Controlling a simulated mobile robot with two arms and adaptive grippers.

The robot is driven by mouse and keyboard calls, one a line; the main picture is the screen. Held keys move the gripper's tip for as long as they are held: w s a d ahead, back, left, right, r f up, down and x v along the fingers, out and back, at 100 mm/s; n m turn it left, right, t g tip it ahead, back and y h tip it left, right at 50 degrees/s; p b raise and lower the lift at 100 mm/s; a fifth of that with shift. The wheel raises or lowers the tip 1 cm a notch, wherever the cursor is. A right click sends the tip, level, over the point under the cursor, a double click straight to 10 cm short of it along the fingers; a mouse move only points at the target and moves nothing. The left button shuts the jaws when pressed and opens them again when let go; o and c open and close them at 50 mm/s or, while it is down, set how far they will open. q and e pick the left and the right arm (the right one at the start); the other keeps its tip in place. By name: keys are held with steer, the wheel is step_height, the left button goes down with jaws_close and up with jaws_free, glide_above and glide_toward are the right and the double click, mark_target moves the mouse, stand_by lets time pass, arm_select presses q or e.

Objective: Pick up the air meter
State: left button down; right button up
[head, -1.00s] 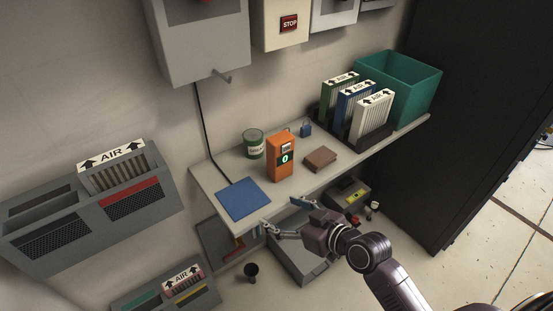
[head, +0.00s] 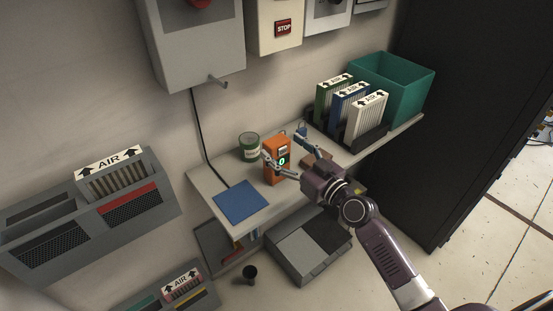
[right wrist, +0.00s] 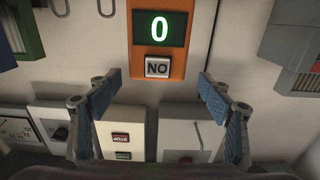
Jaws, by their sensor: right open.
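The air meter (head: 273,171) is an upright orange box with a green "0" display, standing on the wall shelf. I cannot tell whether a finger touches the meter. My left gripper is not in view.
A grey wall box (head: 197,45) hangs above. A dark cabinet (head: 460,120) stands right.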

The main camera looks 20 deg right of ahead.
steer(key=shift+d+x, duration=0.2)
steer(key=shift+x, duration=1.75)
steer(key=shift+f, duration=0.1)
steer(key=shift+c, duration=0.2)
steer(key=c, duration=1.8)
